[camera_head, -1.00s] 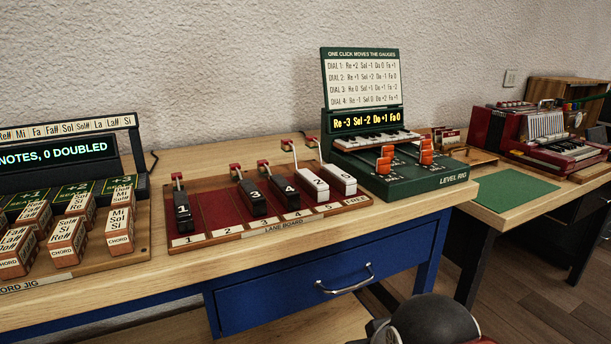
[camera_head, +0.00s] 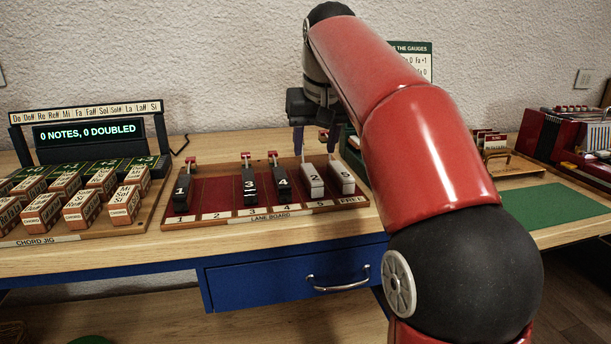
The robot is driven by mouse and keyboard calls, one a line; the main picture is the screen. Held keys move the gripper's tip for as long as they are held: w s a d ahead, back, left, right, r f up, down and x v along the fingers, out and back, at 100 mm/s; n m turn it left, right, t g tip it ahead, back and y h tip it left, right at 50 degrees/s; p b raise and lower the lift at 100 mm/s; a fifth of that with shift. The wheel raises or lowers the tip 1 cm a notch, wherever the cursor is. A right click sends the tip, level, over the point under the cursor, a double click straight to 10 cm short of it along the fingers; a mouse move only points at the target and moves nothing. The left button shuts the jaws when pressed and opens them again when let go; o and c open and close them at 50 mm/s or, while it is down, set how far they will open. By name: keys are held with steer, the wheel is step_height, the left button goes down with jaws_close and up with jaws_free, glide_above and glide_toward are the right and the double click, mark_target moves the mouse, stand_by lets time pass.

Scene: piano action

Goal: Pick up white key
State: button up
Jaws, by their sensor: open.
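Two white keys stand at the right of the red lane board (camera_head: 217,195). The white key marked 2 (camera_head: 313,181) is in lane 5, and the white key marked 5 (camera_head: 343,180) is in the FREE lane. My gripper (camera_head: 315,146) is open and points down over the rear of these keys. Its fingers show behind and above the key marked 2. I cannot tell whether they touch anything. The rear posts of the white keys are partly hidden by my gripper.
Black keys 1 (camera_head: 182,193), 3 (camera_head: 250,187) and 4 (camera_head: 282,185) stand in their same-numbered lanes; lane 2 is empty. The chord jig (camera_head: 150,205) with several blocks is at left. My red arm hides most of the gauge rig (camera_head: 425,62). A green mat (camera_head: 550,206) lies at right.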

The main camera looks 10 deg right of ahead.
mark_target(310, 169)
steer(key=x, duration=0.3)
steer(key=b+x, duration=0.1)
steer(key=x, duration=0.3)
steer(key=shift+w+a+f, duration=0.1)
steer(key=shift+a+f, duration=0.1)
steer(key=shift+f, duration=0.05)
jaws_close()
